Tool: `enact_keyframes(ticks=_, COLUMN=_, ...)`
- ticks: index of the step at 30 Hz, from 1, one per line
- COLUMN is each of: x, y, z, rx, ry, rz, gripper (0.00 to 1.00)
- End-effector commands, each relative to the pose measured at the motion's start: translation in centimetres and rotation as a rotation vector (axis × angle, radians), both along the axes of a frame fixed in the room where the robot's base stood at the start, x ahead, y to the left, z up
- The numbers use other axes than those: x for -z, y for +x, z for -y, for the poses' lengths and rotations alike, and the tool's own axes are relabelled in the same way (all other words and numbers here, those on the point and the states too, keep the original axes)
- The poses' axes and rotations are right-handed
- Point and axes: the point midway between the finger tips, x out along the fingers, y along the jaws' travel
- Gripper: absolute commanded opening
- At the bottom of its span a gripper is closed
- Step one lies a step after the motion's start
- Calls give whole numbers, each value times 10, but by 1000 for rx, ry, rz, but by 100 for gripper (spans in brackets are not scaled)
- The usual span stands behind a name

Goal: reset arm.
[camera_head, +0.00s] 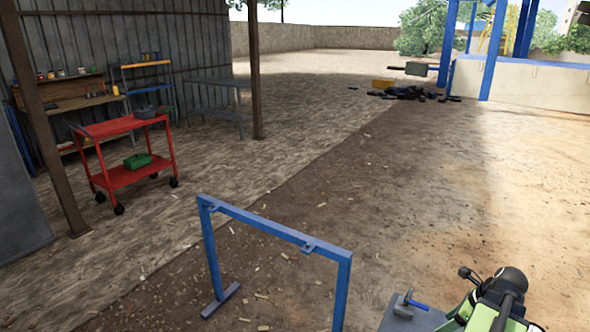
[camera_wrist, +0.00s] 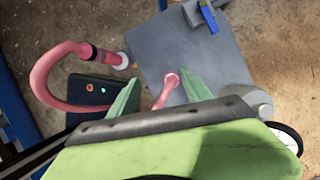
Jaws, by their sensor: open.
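My gripper (camera_wrist: 161,86) is open in the wrist view, its two green fingers spread apart. Nothing is held between them. A pink rod-like piece (camera_wrist: 168,90) shows in the gap between the fingers, but I cannot tell its distance from them. My green and black arm (camera_head: 497,300) shows at the lower right of the head view, folded close to my body. The fingers cannot be made out there.
A grey plate (camera_head: 396,322) carries a blue-handled clamp-like item (camera_head: 415,303), also in the wrist view (camera_wrist: 208,20). A pink hose (camera_wrist: 42,75) loops by a dark box (camera_wrist: 88,90). A blue frame (camera_head: 275,229) stands ahead; a red cart (camera_head: 125,175) stands left. Open ground lies right.

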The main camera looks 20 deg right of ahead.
Motion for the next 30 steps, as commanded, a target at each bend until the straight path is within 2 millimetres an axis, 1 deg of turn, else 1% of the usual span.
enact_keyframes(ticks=1, x=-7, y=36, z=-26, rx=-81, ry=0, rz=0, gripper=57)
enact_keyframes(ticks=2, x=-9, y=57, z=-43, rx=-129, ry=1, rz=1, gripper=57)
enact_keyframes(ticks=3, x=-12, y=83, z=-68, rx=-194, ry=-1, rz=-1, gripper=57)
enact_keyframes(ticks=5, x=-15, y=116, z=-107, rx=-290, ry=-6, rz=-9, gripper=57)
enact_keyframes(ticks=6, x=-17, y=136, z=-133, rx=-354, ry=-11, rz=-18, gripper=57)
enact_keyframes(ticks=8, x=-20, y=162, z=-175, rx=-460, ry=-25, rz=-27, gripper=57)
enact_keyframes(ticks=9, x=-21, y=177, z=-203, rx=-544, ry=-41, rz=-32, gripper=57)
enact_keyframes(ticks=11, x=-24, y=196, z=-247, rx=-682, ry=-70, rz=-35, gripper=57)
enact_keyframes(ticks=12, x=-25, y=206, z=-276, rx=-785, ry=-93, rz=-36, gripper=57)
enact_keyframes(ticks=14, x=-27, y=216, z=-317, rx=-943, ry=-132, rz=-33, gripper=57)
enact_keyframes(ticks=15, x=-28, y=221, z=-341, rx=-1047, ry=-157, rz=-30, gripper=57)
enact_keyframes(ticks=18, x=-30, y=227, z=-395, rx=-1300, ry=-222, rz=-17, gripper=57)
enact_keyframes(ticks=20, x=-31, y=228, z=-422, rx=-1451, ry=-261, rz=-7, gripper=57)
enact_keyframes(ticks=21, x=-31, y=228, z=-439, rx=-1554, ry=-288, rz=0, gripper=57)
enact_keyframes(ticks=23, x=-33, y=226, z=-461, rx=-1716, ry=-331, rz=14, gripper=57)
enact_keyframes(ticks=24, x=-33, y=225, z=-474, rx=-1833, ry=-360, rz=24, gripper=57)
enact_keyframes(ticks=26, x=-33, y=223, z=-484, rx=-1988, ry=-401, rz=36, gripper=57)
enact_keyframes(ticks=27, x=-33, y=222, z=-485, rx=-2081, ry=-427, rz=42, gripper=57)
enact_keyframes(ticks=30, x=-31, y=220, z=-476, rx=-2284, ry=-476, rz=54, gripper=57)
